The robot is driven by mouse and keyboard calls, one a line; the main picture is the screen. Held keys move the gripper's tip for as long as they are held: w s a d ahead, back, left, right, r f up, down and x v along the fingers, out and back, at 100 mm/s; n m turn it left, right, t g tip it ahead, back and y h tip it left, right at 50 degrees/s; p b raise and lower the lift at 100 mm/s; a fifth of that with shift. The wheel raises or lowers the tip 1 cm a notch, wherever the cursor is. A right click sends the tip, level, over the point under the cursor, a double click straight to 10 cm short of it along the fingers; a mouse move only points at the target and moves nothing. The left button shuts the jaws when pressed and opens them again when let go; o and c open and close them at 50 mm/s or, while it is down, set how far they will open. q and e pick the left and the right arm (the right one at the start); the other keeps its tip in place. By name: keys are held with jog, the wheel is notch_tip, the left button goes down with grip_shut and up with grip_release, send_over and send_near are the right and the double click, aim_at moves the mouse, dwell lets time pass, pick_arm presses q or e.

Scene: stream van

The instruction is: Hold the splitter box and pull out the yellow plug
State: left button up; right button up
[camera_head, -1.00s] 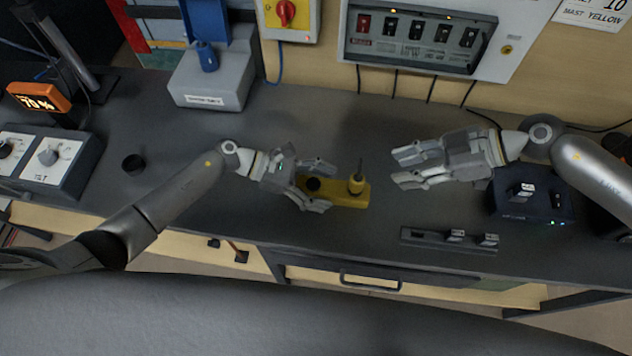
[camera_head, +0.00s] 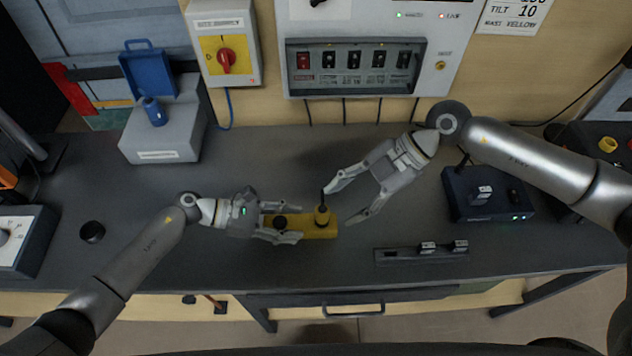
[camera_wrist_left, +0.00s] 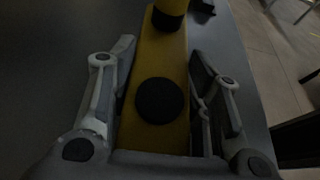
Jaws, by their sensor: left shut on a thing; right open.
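The yellow splitter box (camera_head: 312,231) lies on the dark counter in the head view. It also fills the middle of the left wrist view (camera_wrist_left: 160,65), with a round black socket or cap on top. My left gripper (camera_head: 290,222) is shut on the splitter box, its fingers along both long sides.
A dark panel strip (camera_head: 420,252) and a dark blue box (camera_head: 487,197) lie to the right on the counter. A grey case (camera_head: 165,135) stands at the back left. A switch panel (camera_head: 355,65) hangs on the wall. The counter behind the splitter box is clear.

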aim_at(322, 204)
jog(key=a+r+n+h, duration=0.1)
jog(key=n+h, duration=0.1)
jog(key=n, duration=0.3)
jog(key=w+a+r+n+t+h, duration=0.1)
jog(key=a+r+n+h, duration=0.1)
jog(key=n, duration=0.4)
jog(key=w+a+r+n+t+h, duration=0.1)
jog(key=a+n+h, duration=0.1)
jog(key=n+h, duration=0.2)
jog(key=shift+a+r+n, duration=0.1)
jog(key=shift+r+n, duration=0.15)
jog(key=shift+n, duration=0.95)
notch_tip(322, 204, down, 12)
jog(key=shift+r, duration=0.1)
grip_shut()
jog(key=shift+r, duration=1.55)
jog(key=shift+r, duration=1.4)
